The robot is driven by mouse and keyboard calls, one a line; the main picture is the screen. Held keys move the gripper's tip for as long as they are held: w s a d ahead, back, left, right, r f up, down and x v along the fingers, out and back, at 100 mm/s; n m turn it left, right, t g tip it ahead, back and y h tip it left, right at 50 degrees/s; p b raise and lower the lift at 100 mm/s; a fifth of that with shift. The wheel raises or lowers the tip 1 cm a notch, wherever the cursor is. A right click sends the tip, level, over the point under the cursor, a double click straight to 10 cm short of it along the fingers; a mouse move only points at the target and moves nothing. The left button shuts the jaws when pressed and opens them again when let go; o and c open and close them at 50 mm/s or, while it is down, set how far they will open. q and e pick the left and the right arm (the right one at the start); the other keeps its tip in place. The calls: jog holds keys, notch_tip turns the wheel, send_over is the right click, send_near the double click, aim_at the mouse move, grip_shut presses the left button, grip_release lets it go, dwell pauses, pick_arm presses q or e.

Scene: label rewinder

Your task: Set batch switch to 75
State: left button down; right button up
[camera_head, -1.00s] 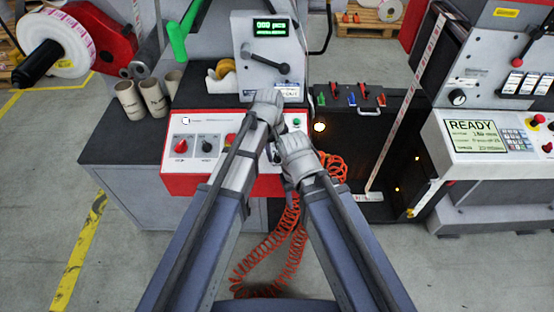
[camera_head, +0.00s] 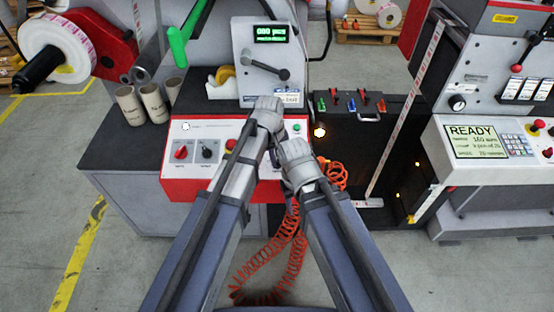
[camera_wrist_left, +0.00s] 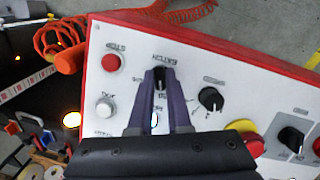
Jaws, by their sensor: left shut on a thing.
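The batch switch (camera_wrist_left: 160,78) is a small black knob on the white, red-edged control panel (camera_wrist_left: 205,62); its label appears upside down in the left wrist view. The purple fingers of my left gripper (camera_wrist_left: 160,84) are shut on the knob, one on each side. The knob's pointer and most scale marks around it are hidden or too small to read. In the head view my left gripper (camera_head: 268,112) is over the right part of the panel and hides the switch. My right gripper (camera_head: 297,165) is close beside it on the right, its fingertips not clear.
Another black knob (camera_wrist_left: 210,98), a red button (camera_wrist_left: 111,62), a white button (camera_wrist_left: 105,106) and a red-and-yellow emergency button (camera_wrist_left: 247,140) surround the switch. A coiled orange hose (camera_head: 333,173) hangs at the panel's right. Cardboard cores (camera_head: 153,102) stand at the left.

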pick_arm(q)
jog(key=shift+m, duration=0.3)
jog(key=m+y, duration=0.1)
jog(key=m, duration=0.2)
jog(key=shift+d+m, duration=0.1)
jog(key=shift+m, duration=0.2)
jog(key=shift+m+y, duration=0.5)
jog(key=shift+m, duration=1.1)
jog(key=c, duration=0.9)
grip_release()
jog(key=shift+o, duration=0.2)
jog(key=shift+r, duration=0.15)
